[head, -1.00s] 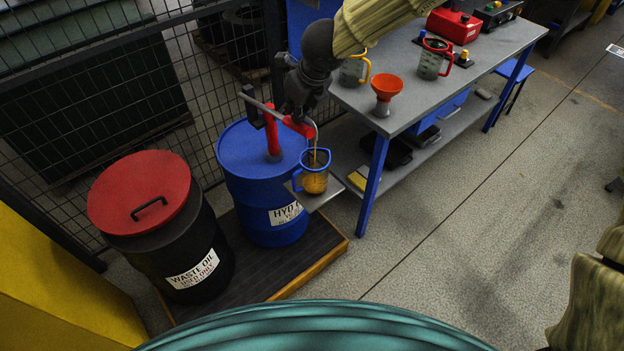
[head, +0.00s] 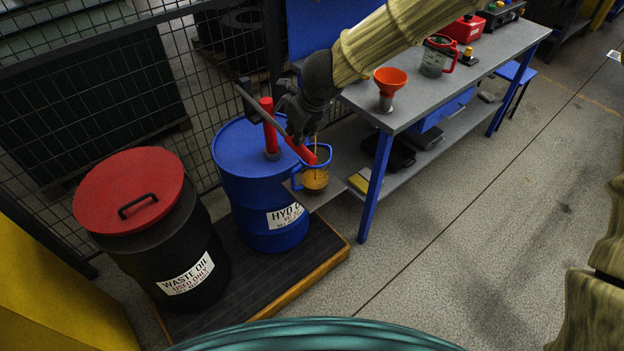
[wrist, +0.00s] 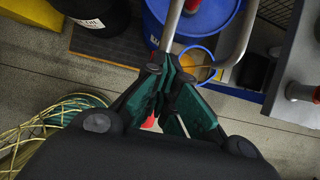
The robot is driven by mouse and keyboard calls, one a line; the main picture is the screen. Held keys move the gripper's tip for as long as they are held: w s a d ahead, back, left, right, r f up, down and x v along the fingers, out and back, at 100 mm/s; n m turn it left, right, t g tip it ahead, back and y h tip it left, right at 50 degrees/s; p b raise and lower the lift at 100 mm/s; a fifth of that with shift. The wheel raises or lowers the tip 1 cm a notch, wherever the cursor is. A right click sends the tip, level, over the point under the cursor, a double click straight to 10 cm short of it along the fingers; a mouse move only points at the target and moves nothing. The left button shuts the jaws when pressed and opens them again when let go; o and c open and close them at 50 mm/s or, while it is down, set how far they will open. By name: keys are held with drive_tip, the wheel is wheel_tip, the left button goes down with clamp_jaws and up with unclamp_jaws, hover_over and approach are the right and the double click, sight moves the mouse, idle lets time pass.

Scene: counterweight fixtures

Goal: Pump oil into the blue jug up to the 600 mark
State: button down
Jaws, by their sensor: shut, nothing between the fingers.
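The blue drum (head: 255,205) has a red hand pump (head: 268,130) on its lid. The grey pump lever (head: 262,108) slopes down to the right to its red grip (head: 302,152). My gripper (head: 297,118) is shut and empty just above the lever's lower part; exact contact is unclear. In the wrist view its fingertips (wrist: 172,65) lie beside the grey bar (wrist: 172,25). The blue jug (head: 327,158) stands upright on a small plate below the spout. A thin oil stream falls towards it and amber oil shows inside. Its marks are too small to read.
A black waste oil drum (head: 180,250) with a red lid (head: 128,190) stands left. The grey bench (head: 440,85) at right holds an orange funnel (head: 391,82) and a red-handled jug (head: 437,55). A mesh fence (head: 120,70) is behind. The floor at right is clear.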

wheel_tip(320, 180, up, 13)
drive_tip(key=p, duration=1.2)
drive_tip(key=shift+f, duration=0.2)
